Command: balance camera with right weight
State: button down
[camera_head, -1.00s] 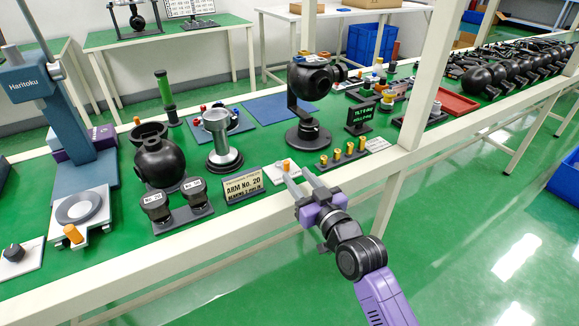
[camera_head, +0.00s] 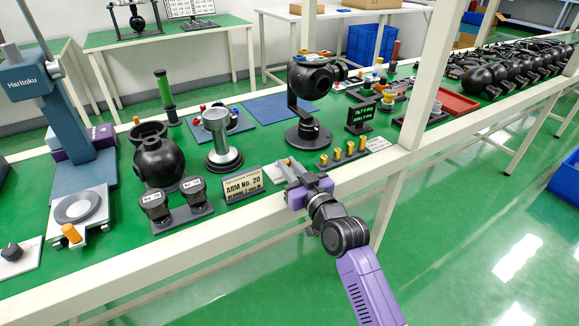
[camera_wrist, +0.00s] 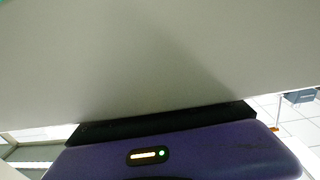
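The camera (camera_head: 313,78) is a black round body hung in a gimbal frame on a round black stand, behind and slightly right of my gripper. A black display (camera_head: 360,116) beside it has green TILT and ROLL text. A small orange piece (camera_head: 288,161) sits on a pale plate. My gripper (camera_head: 287,166) is at this plate, its fingers apart close by the orange piece; contact is unclear. In the wrist view a grey surface fills most of the picture, above my purple gripper body.
An ARM No. 20 sign (camera_head: 243,185) stands just left of my gripper. A silver pedestal (camera_head: 220,140) is farther left. A white rail (camera_head: 250,212) runs along the bench front, and a white post (camera_head: 425,75) rises at the right. A blue mat (camera_head: 272,107) is bare behind.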

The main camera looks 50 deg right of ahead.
jog(key=shift+d+f+b, duration=0.3)
jog(key=shift+b, duration=0.7)
jog(key=shift+d+f+n+y+b, duration=0.25)
jog(key=shift+y+b, duration=0.35)
jog(key=shift+b, duration=0.65)
jog(key=n+y+b, duration=0.1)
jog(key=b, duration=0.1)
jog(key=n+t+y+b, duration=0.1)
jog(key=b, duration=0.1)
jog(key=shift+d+r+y, duration=0.1)
jog(key=shift+d+y, duration=0.2)
jog(key=shift+y, duration=0.1)
jog(key=shift+d+r+n+y+b, duration=0.15)
jog(key=shift+n+y+b, duration=0.35)
jog(key=shift+y, duration=0.25)
jog(key=shift+d+r+n+y+b, duration=0.15)
jog(key=shift+n+y+b, duration=0.35)
jog(key=shift+y, duration=0.25)
jog(key=shift+a, duration=0.1)
jog(key=c, duration=1.4)
grip_release()
jog(key=shift+o, duration=0.2)
jog(key=shift+r, duration=0.1)
jog(key=shift+s+d+p, duration=0.2)
jog(key=shift+s+p, duration=0.25)
jog(key=shift+s, duration=3.5)
